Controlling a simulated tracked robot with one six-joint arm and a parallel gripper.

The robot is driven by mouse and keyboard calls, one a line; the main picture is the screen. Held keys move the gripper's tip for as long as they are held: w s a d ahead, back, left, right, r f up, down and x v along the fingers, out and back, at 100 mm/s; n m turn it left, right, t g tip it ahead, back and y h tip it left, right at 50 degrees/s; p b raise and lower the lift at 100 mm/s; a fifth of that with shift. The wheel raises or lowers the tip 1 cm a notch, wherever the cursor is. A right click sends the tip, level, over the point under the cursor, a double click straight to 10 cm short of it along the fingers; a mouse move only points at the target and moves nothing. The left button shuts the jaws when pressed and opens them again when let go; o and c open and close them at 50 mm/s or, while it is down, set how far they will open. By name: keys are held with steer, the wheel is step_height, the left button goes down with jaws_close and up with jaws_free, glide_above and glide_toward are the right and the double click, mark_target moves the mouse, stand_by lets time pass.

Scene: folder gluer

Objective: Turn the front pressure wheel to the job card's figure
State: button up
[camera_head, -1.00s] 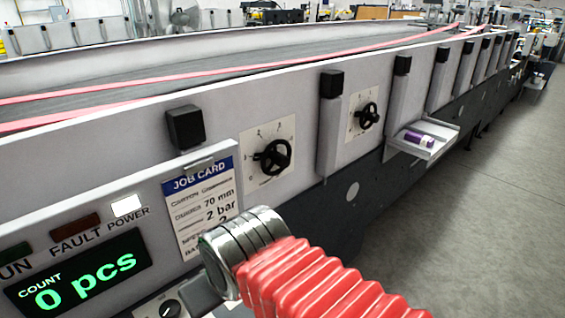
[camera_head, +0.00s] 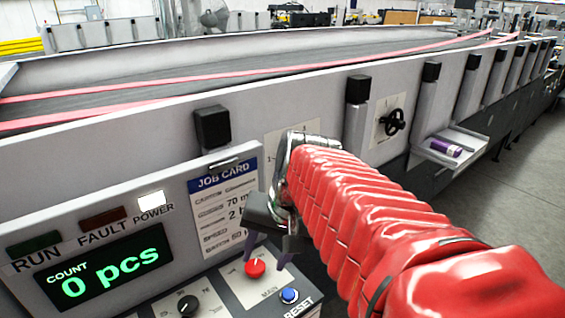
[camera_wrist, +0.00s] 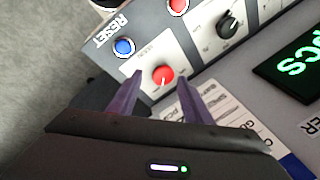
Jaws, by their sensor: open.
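The job card (camera_head: 222,205) hangs on the machine's side panel; "70 m" and "2 b" show, the rest hidden by my arm. The nearer black handwheel is hidden behind my arm, with part of its white dial plate (camera_head: 281,147) showing. A farther black handwheel (camera_head: 393,122) is in plain view on its own plate. I cannot tell which is the front pressure wheel. My gripper (camera_head: 267,252) is open and empty, with purple fingers around the red knob marked MAIN (camera_head: 255,267). In the wrist view the red knob (camera_wrist: 163,75) lies between the fingertips; contact is unclear.
A blue RESET button (camera_head: 289,295) and a black knob (camera_head: 188,304) are close beside the red knob. The display (camera_head: 105,267) reads 0 pcs; the POWER lamp (camera_head: 151,200) is lit. A purple item (camera_head: 446,148) sits in a side tray (camera_head: 466,139).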

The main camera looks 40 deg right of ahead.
steer(key=d+m, duration=0.1)
steer(key=d+m+y, duration=0.1)
steer(key=m, duration=0.1)
steer(key=d+m+y, duration=0.1)
steer(key=d, duration=0.1)
steer(key=shift+w+d, duration=0.1)
steer(key=shift+w, duration=0.2)
steer(key=shift+w+f+m+t+y, duration=0.1)
steer(key=shift+f+m+t+y, duration=0.25)
steer(key=shift+m, duration=0.45)
steer(key=shift+w+m+t+y, duration=0.35)
steer(key=shift+m+t+y, duration=0.4)
steer(key=shift+m, duration=0.45)
steer(key=s+d+r+m+t+h, duration=0.1)
steer(key=d+r+m+t+h, duration=0.1)
steer(key=d+m+t, duration=0.4)
steer(key=s+d+r+m+t+h, duration=0.1)
steer(key=d+r+m+t+h, duration=0.2)
steer(key=d+m+t, duration=0.3)
steer(key=d+r+m, duration=0.1)
steer(key=d+m, duration=0.3)
steer(key=d, duration=0.2)
steer(key=shift+s+d+m, duration=0.2)
steer(key=shift+d+m, duration=0.15)
steer(key=shift+m, duration=0.05)
